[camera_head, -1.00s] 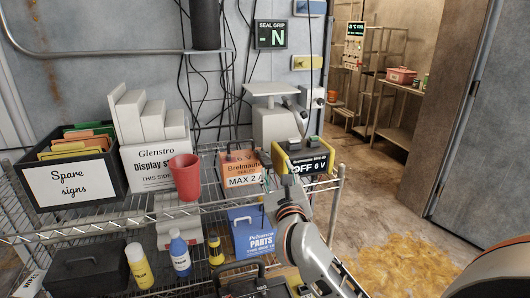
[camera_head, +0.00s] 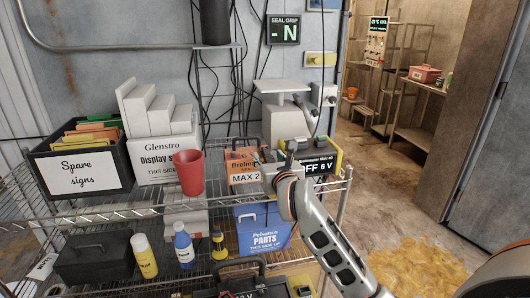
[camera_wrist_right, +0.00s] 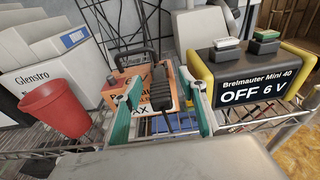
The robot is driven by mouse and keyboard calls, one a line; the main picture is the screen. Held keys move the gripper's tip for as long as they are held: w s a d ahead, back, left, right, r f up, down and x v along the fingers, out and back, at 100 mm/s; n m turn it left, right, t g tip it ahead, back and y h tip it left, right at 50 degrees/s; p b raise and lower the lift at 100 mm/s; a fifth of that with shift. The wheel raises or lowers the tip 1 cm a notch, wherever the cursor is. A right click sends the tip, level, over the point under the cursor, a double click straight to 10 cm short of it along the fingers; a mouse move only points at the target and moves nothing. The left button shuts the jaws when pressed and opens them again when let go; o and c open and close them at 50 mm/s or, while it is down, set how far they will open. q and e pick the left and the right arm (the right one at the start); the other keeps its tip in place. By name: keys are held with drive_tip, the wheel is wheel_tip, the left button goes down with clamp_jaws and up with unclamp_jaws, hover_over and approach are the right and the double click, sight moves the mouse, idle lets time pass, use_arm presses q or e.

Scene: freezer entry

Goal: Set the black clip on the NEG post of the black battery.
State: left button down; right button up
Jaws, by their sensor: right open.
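My right gripper (camera_head: 268,163) is in front of the orange box marked MAX 2 (camera_head: 243,166) on the upper shelf. In the right wrist view its green-tipped fingers (camera_wrist_right: 161,105) are apart, on either side of a black ribbed piece (camera_wrist_right: 160,88) that looks like a clip; whether they touch it I cannot tell. The yellow-and-black unit reading OFF 6 V (camera_wrist_right: 262,85) stands to the right, with two black blocks on top. A black handled case (camera_head: 250,286), possibly the black battery, is low at the picture's bottom edge, partly cut off. Its posts are not clear. My left gripper is not in view.
A red cup (camera_head: 188,173) stands left of the orange box. A white Glenstro box (camera_head: 166,160) and a black Spare signs bin (camera_head: 80,170) are further left. A blue parts box (camera_head: 262,232) is on the shelf below. Open floor (camera_head: 400,240) lies to the right.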

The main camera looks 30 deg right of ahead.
drive_tip(key=shift+x, duration=1.35)
clamp_jaws()
drive_tip(key=shift+r, duration=0.15)
wheel_tip(320, 180, up, 19)
drive_tip(key=p, duration=0.2)
wheel_tip(320, 180, up, 5)
drive_tip(key=p, duration=0.3)
hover_over(267, 153)
